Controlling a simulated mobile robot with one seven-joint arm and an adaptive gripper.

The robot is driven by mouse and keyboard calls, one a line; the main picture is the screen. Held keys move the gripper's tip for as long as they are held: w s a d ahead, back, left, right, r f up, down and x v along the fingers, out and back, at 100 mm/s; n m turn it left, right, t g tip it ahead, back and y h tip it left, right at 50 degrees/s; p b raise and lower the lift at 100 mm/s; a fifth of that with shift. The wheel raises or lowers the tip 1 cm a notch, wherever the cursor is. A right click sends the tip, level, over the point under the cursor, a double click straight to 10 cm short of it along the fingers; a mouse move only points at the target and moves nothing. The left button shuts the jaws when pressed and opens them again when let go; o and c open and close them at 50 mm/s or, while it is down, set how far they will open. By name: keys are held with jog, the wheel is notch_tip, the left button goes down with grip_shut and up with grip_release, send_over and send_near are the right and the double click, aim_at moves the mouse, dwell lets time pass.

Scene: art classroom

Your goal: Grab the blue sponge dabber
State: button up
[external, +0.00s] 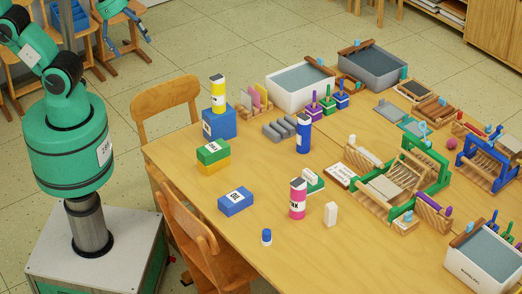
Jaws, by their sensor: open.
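A blue-handled piece on a square base (342,95) stands at the back beside similar green (327,100) and purple (312,106) ones. I cannot tell for certain which of these two blue pieces is the sponge dabber. My gripper (132,47) is at the upper left, high and away from the table, with its fingers spread and nothing between them.
A blue box (236,202) and a white block (330,214) lie nearby. Wooden looms (405,172) fill the right. Chairs (180,225) stand at the left edge.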

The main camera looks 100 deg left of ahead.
jog(key=c, duration=1.3)
jog(key=shift+w, duration=0.1)
jog(key=w+d+f+g, duration=0.1)
jog(key=w+d+f, duration=0.15)
jog(key=w, duration=0.75)
jog(key=w+d+f+g, duration=0.15)
jog(key=w+d, duration=0.25)
jog(key=w, duration=0.6)
jog(key=w+d+f+g, duration=0.1)
jog(key=w+d+f, duration=0.25)
jog(key=w, duration=0.55)
jog(key=w+d+f, duration=0.5)
jog(key=f, duration=0.5)
jog(key=w+d+f+g, duration=0.1)
jog(key=w+d+f, duration=0.4)
jog(key=f, duration=0.6)
jog(key=w+d+f+m+g, duration=0.1)
jog(key=w+d+f, duration=0.5)
jog(key=f, duration=0.5)
jog(key=shift+w, duration=0.5)
